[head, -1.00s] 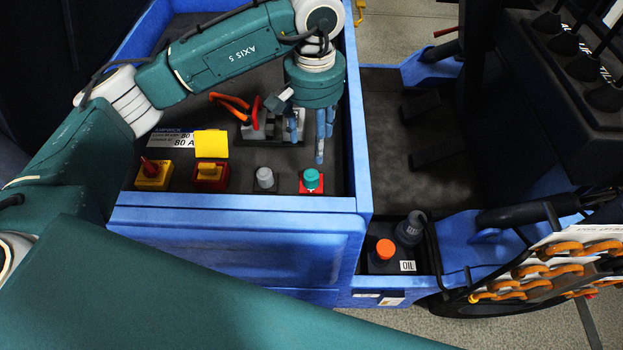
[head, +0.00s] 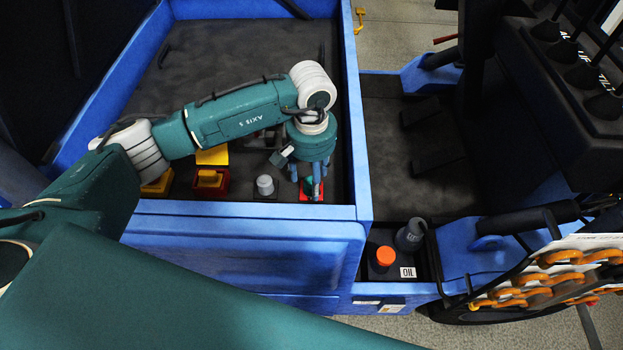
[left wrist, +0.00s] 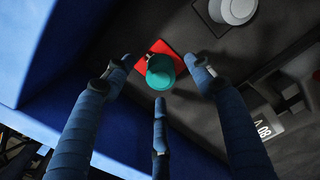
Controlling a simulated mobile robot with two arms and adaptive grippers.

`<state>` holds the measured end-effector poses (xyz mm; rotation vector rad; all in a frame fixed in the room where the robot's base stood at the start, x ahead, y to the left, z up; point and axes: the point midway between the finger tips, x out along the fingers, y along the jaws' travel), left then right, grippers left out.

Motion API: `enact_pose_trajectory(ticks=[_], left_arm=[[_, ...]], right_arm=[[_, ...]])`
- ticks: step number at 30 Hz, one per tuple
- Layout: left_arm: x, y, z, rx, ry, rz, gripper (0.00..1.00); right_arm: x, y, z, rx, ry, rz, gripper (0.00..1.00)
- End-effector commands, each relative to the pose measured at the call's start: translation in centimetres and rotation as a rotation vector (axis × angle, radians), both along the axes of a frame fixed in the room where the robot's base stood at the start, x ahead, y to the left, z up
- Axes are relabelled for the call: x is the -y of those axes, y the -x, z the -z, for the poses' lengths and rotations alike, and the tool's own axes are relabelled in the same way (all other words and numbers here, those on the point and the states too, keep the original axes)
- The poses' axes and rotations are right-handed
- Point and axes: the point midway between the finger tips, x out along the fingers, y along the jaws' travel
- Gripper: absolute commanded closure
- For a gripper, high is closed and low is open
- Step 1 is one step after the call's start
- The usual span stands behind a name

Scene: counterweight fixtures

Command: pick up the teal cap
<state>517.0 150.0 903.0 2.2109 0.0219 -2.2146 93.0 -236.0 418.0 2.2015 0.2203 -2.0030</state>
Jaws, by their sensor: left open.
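The teal cap (left wrist: 160,74) sits on a red square plate (left wrist: 156,50) on the dark floor of the blue bin. In the head view it is mostly hidden behind my fingers. My left gripper (head: 310,181) is open and points down over the cap. In the left wrist view its three blue fingers spread around the cap, one on each side and one at the near side. A gap shows between each fingertip and the cap, so nothing is held. My right gripper is not in view.
A grey cap (head: 265,185) stands close to the left of the gripper. A red and yellow switch (head: 209,180) is further left. The blue bin wall (head: 250,208) runs along the near side. An orange-capped bottle (head: 385,258) stands outside, to the right.

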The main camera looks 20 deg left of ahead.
Motion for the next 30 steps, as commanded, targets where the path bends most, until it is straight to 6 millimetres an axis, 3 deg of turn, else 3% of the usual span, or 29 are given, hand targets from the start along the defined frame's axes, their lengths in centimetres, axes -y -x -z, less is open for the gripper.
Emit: enact_pose_trajectory(ticks=[4,11,12,17,18,30], left_arm=[[0.0,0.0,1.4,-0.001,0.001,-0.001,0.45],[0.0,-0.1,1.7,0.002,0.001,0.000,0.45],[0.0,-0.1,1.7,0.002,0.001,0.000,0.47],[0.0,-0.1,1.7,0.002,0.001,0.000,0.79],[0.0,-0.1,1.7,0.002,0.001,0.000,0.80],[0.0,-0.1,1.5,0.002,0.001,0.000,0.80]], right_arm=[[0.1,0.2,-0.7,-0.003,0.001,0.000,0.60],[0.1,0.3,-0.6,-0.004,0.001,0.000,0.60],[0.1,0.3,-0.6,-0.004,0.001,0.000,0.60],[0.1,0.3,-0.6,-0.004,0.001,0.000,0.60],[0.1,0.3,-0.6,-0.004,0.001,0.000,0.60],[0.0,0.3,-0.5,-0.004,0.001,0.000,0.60]])
